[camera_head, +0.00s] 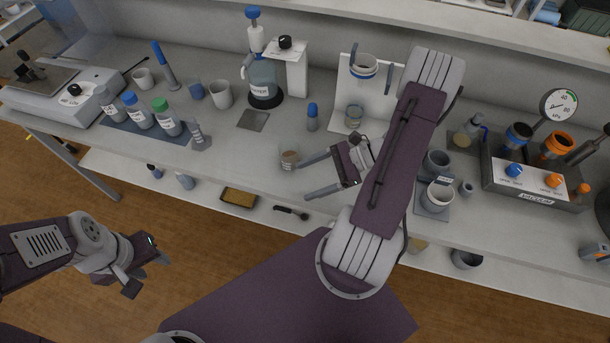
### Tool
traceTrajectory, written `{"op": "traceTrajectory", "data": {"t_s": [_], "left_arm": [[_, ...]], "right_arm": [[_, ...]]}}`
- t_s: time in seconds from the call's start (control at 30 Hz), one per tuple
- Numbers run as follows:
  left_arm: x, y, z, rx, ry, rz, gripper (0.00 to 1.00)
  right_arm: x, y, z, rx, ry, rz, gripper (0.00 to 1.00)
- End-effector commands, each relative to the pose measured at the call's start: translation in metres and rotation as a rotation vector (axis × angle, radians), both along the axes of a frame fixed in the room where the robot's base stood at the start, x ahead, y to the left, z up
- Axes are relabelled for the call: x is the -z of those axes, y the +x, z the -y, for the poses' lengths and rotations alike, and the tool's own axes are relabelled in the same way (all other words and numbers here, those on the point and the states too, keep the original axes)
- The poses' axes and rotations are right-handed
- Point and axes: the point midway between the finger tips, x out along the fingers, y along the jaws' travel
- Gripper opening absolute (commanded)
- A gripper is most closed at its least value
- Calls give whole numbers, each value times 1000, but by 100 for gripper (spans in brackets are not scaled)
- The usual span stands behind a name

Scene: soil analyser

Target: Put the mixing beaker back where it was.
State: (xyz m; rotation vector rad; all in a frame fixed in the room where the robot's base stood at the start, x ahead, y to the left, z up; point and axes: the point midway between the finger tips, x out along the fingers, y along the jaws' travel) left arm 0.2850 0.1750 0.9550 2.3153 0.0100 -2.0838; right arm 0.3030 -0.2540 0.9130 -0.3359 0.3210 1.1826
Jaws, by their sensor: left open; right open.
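A small clear beaker with brown contents (289,160), which looks like the mixing beaker, stands upright near the front edge of the bench. My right gripper (306,178) is open just to its right, fingers pointing left. The upper fingertip is close to the beaker; I cannot tell whether they touch. A bare grey square pad (253,121) lies behind and left of the beaker. Another clear beaker (354,116) stands on the white stand's base (340,122), behind my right gripper. My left gripper (150,272) is open and empty, low at the left, away from the bench.
The water dispenser (263,82) stands behind the pad, with a blue-capped bottle (312,118) to its right. Several capped bottles on a blue mat (115,122) and a balance (62,95) are at left. The vacuum unit (535,185) is at right. My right arm covers part of the bench.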

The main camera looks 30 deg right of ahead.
Motion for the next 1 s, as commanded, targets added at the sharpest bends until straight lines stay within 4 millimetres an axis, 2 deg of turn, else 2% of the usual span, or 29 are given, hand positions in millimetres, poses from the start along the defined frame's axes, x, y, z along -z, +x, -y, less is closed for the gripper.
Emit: {"op": "traceTrajectory", "data": {"t_s": [0.03, 0.1, 0.2, 0.3, 0.4, 0.57, 1.0], "left_arm": [[0, 0, 0, 0, 0, 0, 43], [0, 0, 0, 0, 0, 0, 43], [0, 0, 0, 0, 0, 0, 43], [0, 0, 0, 0, 0, 0, 43], [0, 0, 0, 0, 0, 0, 43], [0, 0, 0, 0, 0, 0, 43], [0, 0, 0, 0, 0, 0, 43]], "right_arm": [[-3, -12, -26, -215, -137, 3, 78], [-3, -35, -47, -527, -356, 40, 78], [-6, -51, -53, -949, -678, 190, 78], [-18, -44, -56, -1268, -943, 411, 78], [-31, -29, -64, -1457, -1110, 613, 78], [-40, -19, -73, -1554, -1201, 748, 78], [-40, -18, -72, -1551, -1201, 745, 78]]}}
